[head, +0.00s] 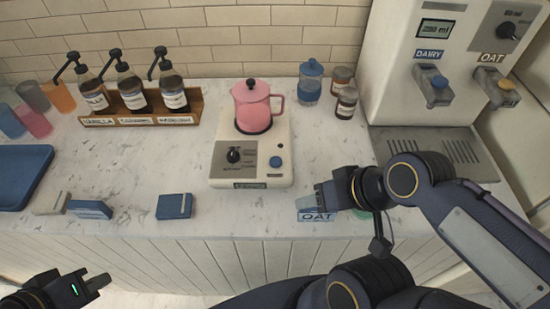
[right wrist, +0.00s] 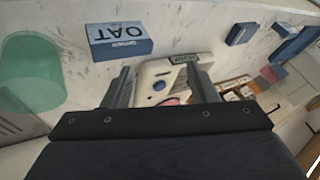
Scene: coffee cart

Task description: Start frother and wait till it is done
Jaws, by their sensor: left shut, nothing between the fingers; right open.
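The frother has a white base (head: 222,172) with a dark knob (head: 234,155) and a blue button (head: 275,161) on its front panel. A pink jug (head: 252,108) with a lid stands upright on it. My right gripper (head: 318,197) is to the right of the frother and in front of it, apart from it, open and empty. In the right wrist view the frother base (right wrist: 150,74) and its blue button (right wrist: 158,86) show beyond the spread fingers (right wrist: 162,76). My left gripper (head: 98,284) is shut and empty at the lower left, off the counter's front edge.
An OAT block (head: 316,216) lies partly under my right gripper. A green cup (right wrist: 32,75) shows in the right wrist view. Blue blocks (head: 174,206) lie along the front edge. Syrup bottles (head: 130,90) and jars (head: 346,103) stand behind; a milk dispenser (head: 425,100) is at right.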

